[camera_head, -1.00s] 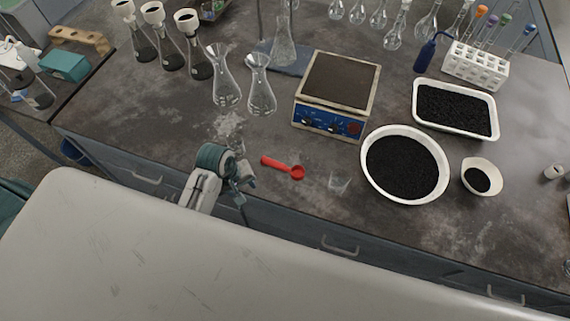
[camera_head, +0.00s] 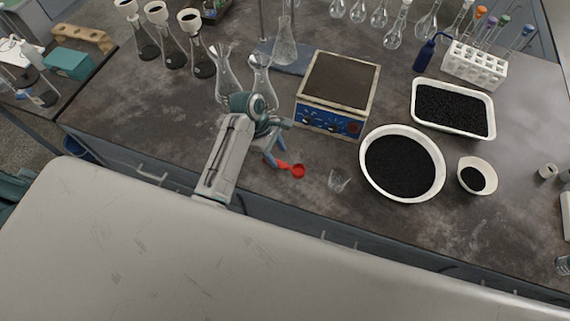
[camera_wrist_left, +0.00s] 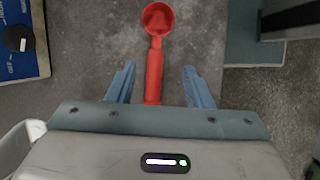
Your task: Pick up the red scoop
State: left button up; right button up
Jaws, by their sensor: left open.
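The red scoop (camera_head: 297,170) lies on the dark bench near its front edge, left of a small clear cup. Its bowl points right in the head view, and part of its handle is hidden by my gripper. My left gripper (camera_head: 276,151) is over the handle end. In the left wrist view the scoop (camera_wrist_left: 155,55) runs up the middle, bowl at the top. Its handle lies between the two blue fingers of my left gripper (camera_wrist_left: 160,88), with a gap on each side. The fingers are open. My right gripper is not in view.
A hot plate (camera_head: 338,85) stands just behind the scoop. The small clear cup (camera_head: 339,181) and a large white bowl of black grains (camera_head: 440,165) are to the right. Clear flasks (camera_head: 262,75) stand close behind my left arm.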

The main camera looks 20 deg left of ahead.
aim_at(284, 163)
pick_arm(q)
jog(key=shift+d+f, duration=0.3)
jog(key=shift+f, duration=0.2)
jog(key=shift+d+f+p, duration=0.1)
jog(key=shift+f+p, duration=0.25)
jog(key=shift+p, duration=0.05)
jog(key=x, duration=0.1)
jog(key=p+x, duration=0.1)
jog(key=x, duration=0.1)
jog(key=shift+w+f, duration=0.15)
jog(key=shift+w, duration=0.1)
jog(key=shift+f, duration=0.55)
grip_shut()
